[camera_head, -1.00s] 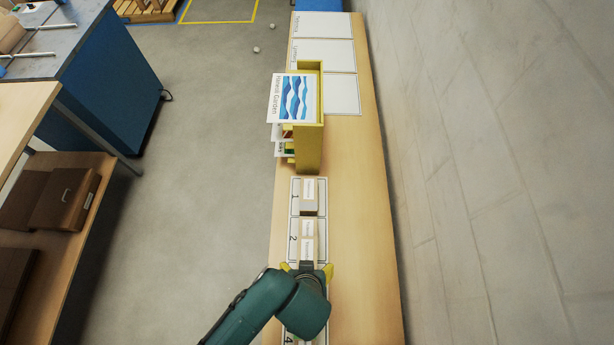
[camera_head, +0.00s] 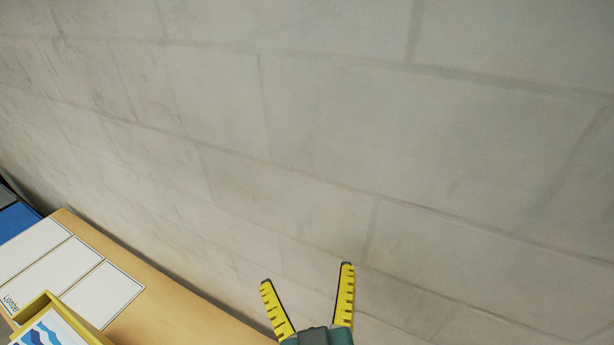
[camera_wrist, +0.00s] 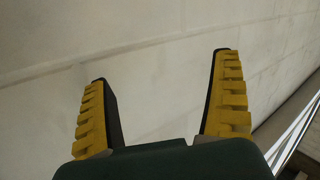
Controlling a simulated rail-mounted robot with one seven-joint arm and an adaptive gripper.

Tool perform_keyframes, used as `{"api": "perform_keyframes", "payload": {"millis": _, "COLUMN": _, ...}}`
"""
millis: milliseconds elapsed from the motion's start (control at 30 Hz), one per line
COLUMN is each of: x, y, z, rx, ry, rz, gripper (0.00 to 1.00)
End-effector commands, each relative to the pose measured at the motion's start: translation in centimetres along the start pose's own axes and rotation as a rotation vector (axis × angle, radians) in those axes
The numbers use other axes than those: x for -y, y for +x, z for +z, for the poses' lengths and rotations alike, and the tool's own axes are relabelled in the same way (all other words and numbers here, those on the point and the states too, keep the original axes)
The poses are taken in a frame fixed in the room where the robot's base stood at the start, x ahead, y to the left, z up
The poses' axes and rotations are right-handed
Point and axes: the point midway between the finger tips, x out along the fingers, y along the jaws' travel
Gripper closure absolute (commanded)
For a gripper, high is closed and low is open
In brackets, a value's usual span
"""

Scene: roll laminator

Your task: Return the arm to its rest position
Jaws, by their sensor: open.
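My gripper (camera_head: 306,274) is at the bottom middle of the head view, its two yellow ridged fingers spread apart and pointing up the picture. Nothing is between them. In the wrist view my gripper (camera_wrist: 160,70) is also open and empty, with the pale wall behind the fingers. It is clear of the wooden shelf top. Most of my arm is out of view.
A pale block wall (camera_head: 330,130) fills most of the head view. At the lower left are a wooden shelf top (camera_head: 180,312), white label cards (camera_head: 104,293) and a yellow holder (camera_head: 38,306) with a blue-wave print (camera_head: 46,332). Metal rails (camera_wrist: 296,128) show in the wrist view.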

Motion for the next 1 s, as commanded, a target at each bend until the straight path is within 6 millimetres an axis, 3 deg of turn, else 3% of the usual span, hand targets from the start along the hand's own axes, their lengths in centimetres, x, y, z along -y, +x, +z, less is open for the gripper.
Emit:
{"api": "perform_keyframes", "payload": {"millis": 33, "x": -2.3, "y": -0.7, "z": -3.2, "rx": -0.090, "ry": 0.027, "rz": 0.059, "gripper": 0.06}}
{"api": "perform_keyframes", "payload": {"millis": 100, "x": -5.0, "y": -2.2, "z": -7.2, "rx": -0.209, "ry": 0.066, "rz": 0.130, "gripper": 0.06}}
{"api": "perform_keyframes", "payload": {"millis": 267, "x": -10.3, "y": -7.3, "z": -15.3, "rx": -0.478, "ry": 0.131, "rz": 0.264, "gripper": 0.06}}
{"api": "perform_keyframes", "payload": {"millis": 300, "x": -10.5, "y": -7.3, "z": -18.2, "rx": -0.461, "ry": 0.135, "rz": 0.254, "gripper": 0.06}}
{"api": "perform_keyframes", "payload": {"millis": 500, "x": -11.6, "y": -7.8, "z": -25.1, "rx": -0.453, "ry": 0.143, "rz": 0.248, "gripper": 0.06}}
{"api": "perform_keyframes", "payload": {"millis": 667, "x": -12.0, "y": -8.1, "z": -27.9, "rx": -0.450, "ry": 0.148, "rz": 0.246, "gripper": 0.06}}
{"api": "perform_keyframes", "payload": {"millis": 1000, "x": -12.0, "y": -8.0, "z": -27.6, "rx": -0.450, "ry": 0.148, "rz": 0.246, "gripper": 0.06}}
